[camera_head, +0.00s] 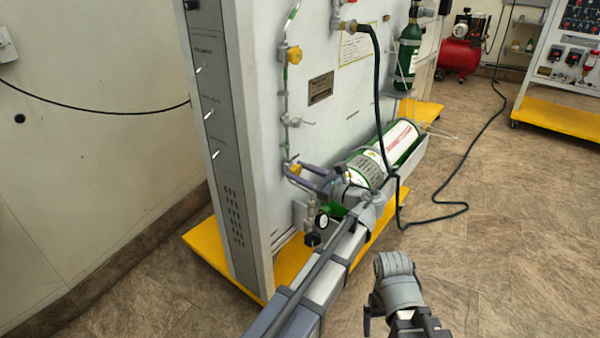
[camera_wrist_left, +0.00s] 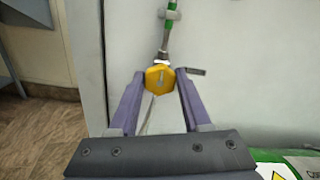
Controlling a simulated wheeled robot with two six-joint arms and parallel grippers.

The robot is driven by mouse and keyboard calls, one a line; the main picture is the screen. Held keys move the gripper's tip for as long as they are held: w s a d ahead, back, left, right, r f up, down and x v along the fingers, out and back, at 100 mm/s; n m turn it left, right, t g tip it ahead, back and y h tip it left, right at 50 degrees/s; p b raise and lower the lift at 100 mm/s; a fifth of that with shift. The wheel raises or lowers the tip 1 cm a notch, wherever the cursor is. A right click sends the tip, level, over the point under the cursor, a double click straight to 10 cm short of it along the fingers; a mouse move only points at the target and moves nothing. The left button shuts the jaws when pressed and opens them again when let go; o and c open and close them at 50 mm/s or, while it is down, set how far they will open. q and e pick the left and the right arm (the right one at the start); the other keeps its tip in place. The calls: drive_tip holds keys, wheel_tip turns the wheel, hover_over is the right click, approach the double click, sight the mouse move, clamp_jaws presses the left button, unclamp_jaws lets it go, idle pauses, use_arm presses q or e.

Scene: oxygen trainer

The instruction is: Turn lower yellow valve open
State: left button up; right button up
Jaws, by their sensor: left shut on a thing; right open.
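The lower yellow valve (camera_head: 294,168) sits on the thin pipe low on the trainer panel. In the left wrist view the yellow valve (camera_wrist_left: 159,78) shows as a yellow hexagonal body between my two purple fingers, with a short grey handle (camera_wrist_left: 194,71) pointing right over the right fingertip. My left gripper (camera_head: 297,174) is at the valve and shut on it; the exact finger contact is hard to see. It also shows in the left wrist view (camera_wrist_left: 158,84). My right gripper (camera_head: 367,318) is only partly in view at the bottom, away from the panel.
An upper yellow valve (camera_head: 294,54) is higher on the same pipe. A green gas cylinder (camera_head: 385,154) lies right of my left gripper, close to my arm. A black hose (camera_head: 377,100) runs down to the floor.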

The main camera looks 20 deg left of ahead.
use_arm(q)
clamp_jaws()
drive_tip(key=n, duration=0.5)
drive_tip(key=shift+n, duration=0.4)
drive_tip(key=o, duration=0.6)
unclamp_jaws()
drive_tip(key=shift+s, duration=0.1)
